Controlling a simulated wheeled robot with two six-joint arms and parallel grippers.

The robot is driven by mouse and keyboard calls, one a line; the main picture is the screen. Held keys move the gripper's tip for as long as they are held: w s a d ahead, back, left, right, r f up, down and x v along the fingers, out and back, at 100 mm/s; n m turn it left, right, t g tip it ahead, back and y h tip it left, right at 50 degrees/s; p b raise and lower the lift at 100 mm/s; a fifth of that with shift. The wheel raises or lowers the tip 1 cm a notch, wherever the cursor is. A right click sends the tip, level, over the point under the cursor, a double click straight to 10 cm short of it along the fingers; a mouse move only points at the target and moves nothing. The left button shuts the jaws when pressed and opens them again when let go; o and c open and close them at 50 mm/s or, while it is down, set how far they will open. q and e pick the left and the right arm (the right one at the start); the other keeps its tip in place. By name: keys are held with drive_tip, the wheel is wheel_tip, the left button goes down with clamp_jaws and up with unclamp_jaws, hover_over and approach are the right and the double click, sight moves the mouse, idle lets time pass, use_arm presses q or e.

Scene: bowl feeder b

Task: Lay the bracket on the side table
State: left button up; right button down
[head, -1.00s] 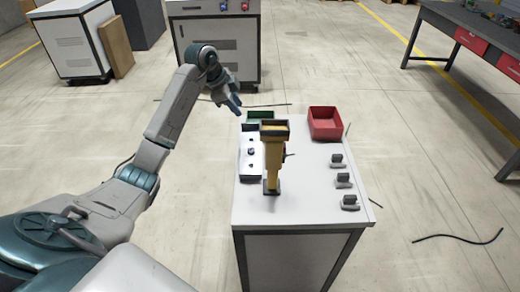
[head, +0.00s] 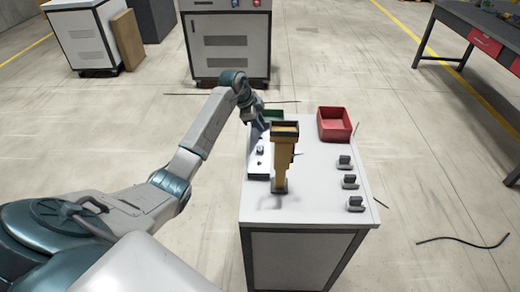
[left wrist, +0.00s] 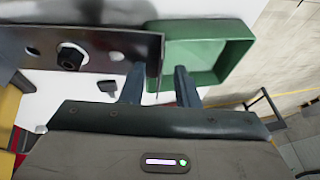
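A metal plate with dark round fittings (head: 258,162), perhaps the bracket, lies on the white-topped table (head: 315,205). It also shows in the left wrist view (left wrist: 110,45), with a nut on its face and a folded edge. My left gripper (head: 258,130) is low over its far end. In the left wrist view the fingers (left wrist: 160,85) are apart, one on each side of the plate's right end. I cannot tell whether they touch it. My right gripper is not in view.
A green bin (head: 273,115) stands just past the plate, close to my left fingers. A yellow tower (head: 284,160) stands right of the plate. A red bin (head: 334,124) is at the back right, with small grey parts (head: 349,182) along the right edge. Front tabletop is clear.

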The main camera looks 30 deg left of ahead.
use_arm(q)
drive_tip(key=shift+c, duration=0.5)
clamp_jaws()
drive_tip(key=shift+r, duration=0.1)
idle(0.8)
